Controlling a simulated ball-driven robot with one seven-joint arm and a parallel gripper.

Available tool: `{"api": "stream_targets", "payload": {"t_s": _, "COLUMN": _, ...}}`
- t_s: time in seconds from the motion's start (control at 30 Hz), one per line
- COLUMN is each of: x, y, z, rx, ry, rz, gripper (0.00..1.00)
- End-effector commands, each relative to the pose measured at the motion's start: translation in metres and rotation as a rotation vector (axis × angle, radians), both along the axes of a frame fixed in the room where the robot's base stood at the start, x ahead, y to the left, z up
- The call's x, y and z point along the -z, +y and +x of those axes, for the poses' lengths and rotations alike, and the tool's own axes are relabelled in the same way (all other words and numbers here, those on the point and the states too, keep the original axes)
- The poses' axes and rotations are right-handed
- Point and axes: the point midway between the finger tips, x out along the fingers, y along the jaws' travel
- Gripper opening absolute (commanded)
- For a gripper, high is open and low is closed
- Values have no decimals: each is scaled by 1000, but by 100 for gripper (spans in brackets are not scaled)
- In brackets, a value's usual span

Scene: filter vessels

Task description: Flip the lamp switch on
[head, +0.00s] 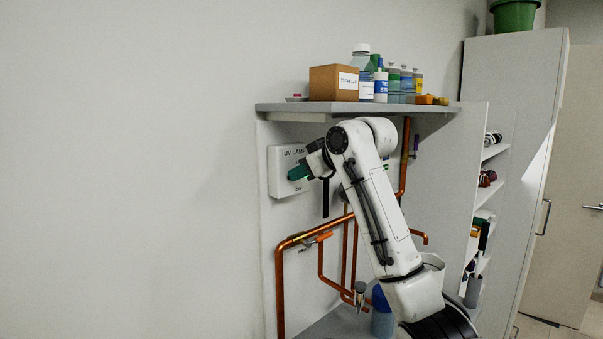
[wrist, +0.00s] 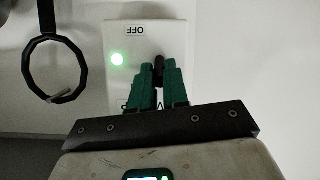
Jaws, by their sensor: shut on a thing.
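The lamp switch is a white wall box (head: 282,181) marked "UV LAMP" under the shelf in the head view. In the wrist view its white plate (wrist: 187,35) carries an upside-down "OFF" label (wrist: 134,30) and a lit green light (wrist: 117,59). My gripper (head: 297,173) is at the front of the box. In the wrist view its green fingers (wrist: 160,80) are shut on the black switch lever (wrist: 159,66), which shows between their tips. The fingers hide most of the lever, so I cannot tell which way it is tilted.
A shelf (head: 285,107) with a cardboard box (head: 325,84) and several bottles juts out above my arm. Copper pipes (head: 280,285) run below and behind it. A black ring (wrist: 54,68) is beside the plate in the wrist view. The wall to the left is bare.

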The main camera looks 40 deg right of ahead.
Motion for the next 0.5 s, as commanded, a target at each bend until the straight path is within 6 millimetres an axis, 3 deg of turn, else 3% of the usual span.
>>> {"api": "stream_targets", "payload": {"t_s": 0.3, "x": 0, "y": 0, "z": 0, "rx": 0, "ry": -1, "rz": 0, "gripper": 40}}
{"api": "stream_targets", "payload": {"t_s": 0.5, "x": 0, "y": 0, "z": 0, "rx": 0, "ry": -1, "rz": 0, "gripper": 40}}
